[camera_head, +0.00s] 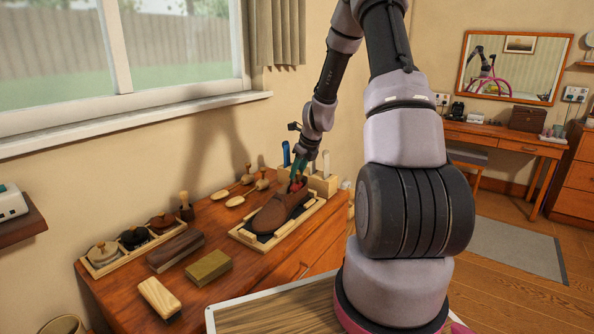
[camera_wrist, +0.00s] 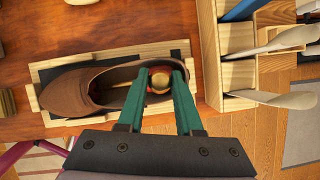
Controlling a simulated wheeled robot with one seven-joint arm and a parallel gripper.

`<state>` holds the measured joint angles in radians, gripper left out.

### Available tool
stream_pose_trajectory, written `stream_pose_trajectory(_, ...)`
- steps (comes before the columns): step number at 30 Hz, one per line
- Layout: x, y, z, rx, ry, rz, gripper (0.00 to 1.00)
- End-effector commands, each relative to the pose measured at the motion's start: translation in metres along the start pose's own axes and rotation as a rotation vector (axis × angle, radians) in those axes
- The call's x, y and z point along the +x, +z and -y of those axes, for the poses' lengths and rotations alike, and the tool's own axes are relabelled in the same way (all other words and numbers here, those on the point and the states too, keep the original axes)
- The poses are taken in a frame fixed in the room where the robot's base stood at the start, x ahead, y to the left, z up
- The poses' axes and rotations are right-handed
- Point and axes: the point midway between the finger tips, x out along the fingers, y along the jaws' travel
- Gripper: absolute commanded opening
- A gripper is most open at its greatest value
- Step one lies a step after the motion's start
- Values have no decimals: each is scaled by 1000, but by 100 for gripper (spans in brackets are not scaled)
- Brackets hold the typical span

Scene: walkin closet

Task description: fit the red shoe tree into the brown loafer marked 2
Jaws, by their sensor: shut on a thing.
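The brown loafer (camera_head: 280,211) lies in a light wooden frame (camera_head: 241,236) on the dresser top. It also shows in the wrist view (camera_wrist: 82,92), toe to the left and opening to the right. My gripper (camera_head: 298,180) is above the heel end of the loafer. In the wrist view its green fingers (camera_wrist: 160,80) are shut on the red shoe tree (camera_wrist: 160,76), at the heel end of the shoe opening. Only a small red and wood-coloured part shows between the fingers. I cannot read a number mark.
A wooden holder (camera_wrist: 209,55) with a blue-handled and pale tools stands close to the right of the loafer.

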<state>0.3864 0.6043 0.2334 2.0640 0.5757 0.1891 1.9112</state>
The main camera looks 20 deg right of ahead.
Motion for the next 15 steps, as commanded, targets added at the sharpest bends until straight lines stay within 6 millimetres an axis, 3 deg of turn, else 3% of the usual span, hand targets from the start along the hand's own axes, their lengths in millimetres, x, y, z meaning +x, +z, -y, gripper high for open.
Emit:
stream_pose_trajectory(13,0,0,0,0,1,0,0)
stream_pose_trajectory(14,0,0,0,0,1,0,42)
stream_pose_trajectory(15,0,0,0,0,1,0,57)
